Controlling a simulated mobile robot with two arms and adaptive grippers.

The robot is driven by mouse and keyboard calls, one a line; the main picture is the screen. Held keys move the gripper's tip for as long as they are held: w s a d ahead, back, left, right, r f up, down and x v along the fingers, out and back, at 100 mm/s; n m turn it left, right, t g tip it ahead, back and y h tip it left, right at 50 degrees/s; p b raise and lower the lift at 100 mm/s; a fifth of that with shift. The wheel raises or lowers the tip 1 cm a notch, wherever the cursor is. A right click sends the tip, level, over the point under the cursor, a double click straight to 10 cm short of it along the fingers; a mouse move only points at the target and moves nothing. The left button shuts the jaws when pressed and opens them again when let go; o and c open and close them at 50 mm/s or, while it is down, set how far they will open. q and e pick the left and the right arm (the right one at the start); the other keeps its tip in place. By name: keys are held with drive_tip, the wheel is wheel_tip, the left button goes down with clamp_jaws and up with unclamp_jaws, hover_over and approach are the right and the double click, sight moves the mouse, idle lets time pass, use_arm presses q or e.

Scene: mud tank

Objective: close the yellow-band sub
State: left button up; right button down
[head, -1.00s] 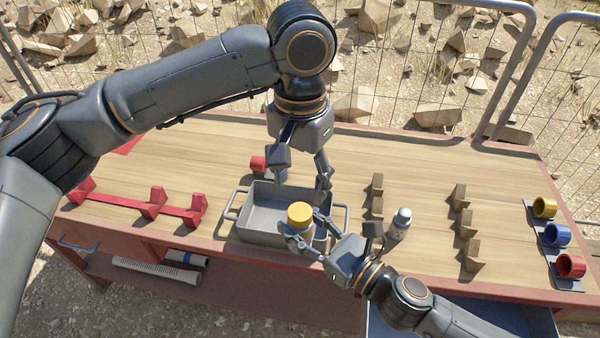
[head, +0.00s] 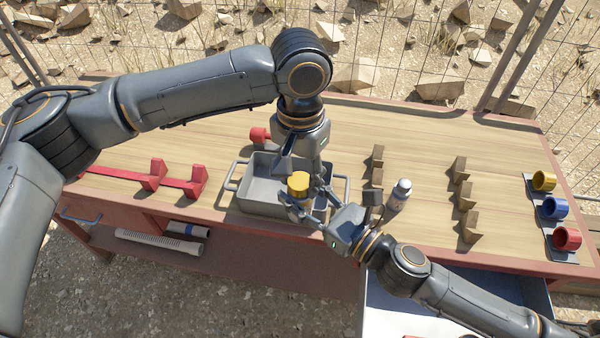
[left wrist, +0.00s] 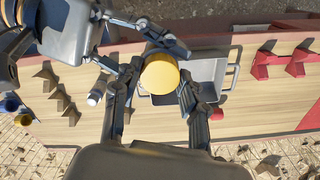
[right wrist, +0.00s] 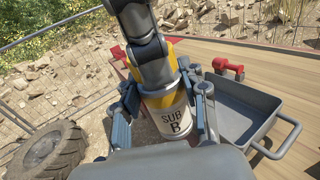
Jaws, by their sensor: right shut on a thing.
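The sub, a white canister lettered "SUB B" (right wrist: 175,120), has a yellow top (head: 298,184). It is upright over the grey tray. My right gripper (right wrist: 168,108) is shut on its body, with a finger on each side. My left gripper (head: 303,178) reaches down from above to the yellow top. In the left wrist view the yellow top (left wrist: 160,74) shows between the spread left fingers, with a gap visible near the tips. In the right wrist view a left finger hides part of the yellow top.
The grey tray (head: 240,195) with wire handles is beneath the hands. A grey-capped bottle (head: 400,194) and brown wedge rests (head: 462,198) stand to the right. Yellow, blue and red rings (head: 556,208) sit at the right edge. A red rack (head: 152,178) lies left. A drawer is open below right.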

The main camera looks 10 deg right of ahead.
use_arm(q)
drive_tip(key=c, duration=0.6)
drive_tip(key=m, duration=0.3)
drive_tip(key=shift+m, duration=0.4)
drive_tip(key=shift+c, duration=0.2)
drive_tip(key=m, duration=1.1)
drive_tip(key=o, duration=1.4)
drive_tip(key=shift+c, duration=0.2)
wheel_tip(320, 180, up, 12)
